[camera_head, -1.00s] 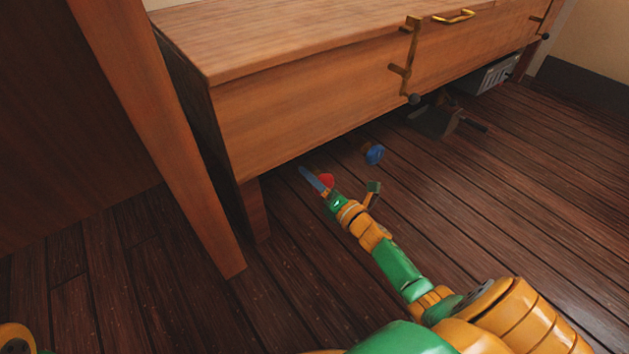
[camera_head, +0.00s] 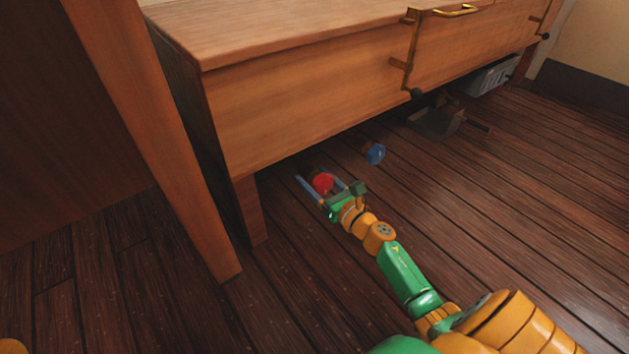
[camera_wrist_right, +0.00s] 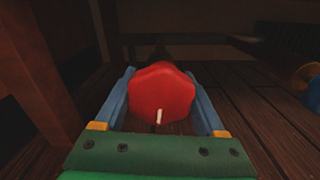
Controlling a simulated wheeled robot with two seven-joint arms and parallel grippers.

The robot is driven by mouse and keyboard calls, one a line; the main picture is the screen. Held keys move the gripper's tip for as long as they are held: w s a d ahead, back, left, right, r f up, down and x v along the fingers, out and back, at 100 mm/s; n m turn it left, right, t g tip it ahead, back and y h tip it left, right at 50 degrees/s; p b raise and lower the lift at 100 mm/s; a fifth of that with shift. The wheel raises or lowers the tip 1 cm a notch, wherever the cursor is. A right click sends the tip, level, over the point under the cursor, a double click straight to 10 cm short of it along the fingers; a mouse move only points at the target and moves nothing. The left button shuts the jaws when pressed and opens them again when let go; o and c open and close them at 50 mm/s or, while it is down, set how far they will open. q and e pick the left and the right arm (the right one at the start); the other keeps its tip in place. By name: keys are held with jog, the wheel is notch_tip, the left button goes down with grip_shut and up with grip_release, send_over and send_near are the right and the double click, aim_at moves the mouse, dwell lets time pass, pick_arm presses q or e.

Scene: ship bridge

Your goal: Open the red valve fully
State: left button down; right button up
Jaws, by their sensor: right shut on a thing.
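The red valve (camera_head: 323,183) is a small red knob low near the floor, under the front edge of the wooden bench. In the right wrist view its red, many-sided face (camera_wrist_right: 162,92) fills the middle, with a short white mark near its lower edge. My right gripper (camera_head: 317,181) reaches it from the front, with one blue finger on each side of the knob, and is shut on it. The valve's stem behind the knob is mostly hidden in shadow. My left gripper does not show.
A blue valve (camera_head: 375,154) stands to the right of the red one. The wooden bench (camera_head: 300,105) overhangs both, with a leg (camera_head: 249,208) to the left. A dark dustpan-like object (camera_head: 436,122) and a grey box (camera_head: 493,76) lie farther right. The floor in front is clear.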

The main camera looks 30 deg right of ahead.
jog(key=shift+n, duration=0.6)
jog(key=o, duration=1.3)
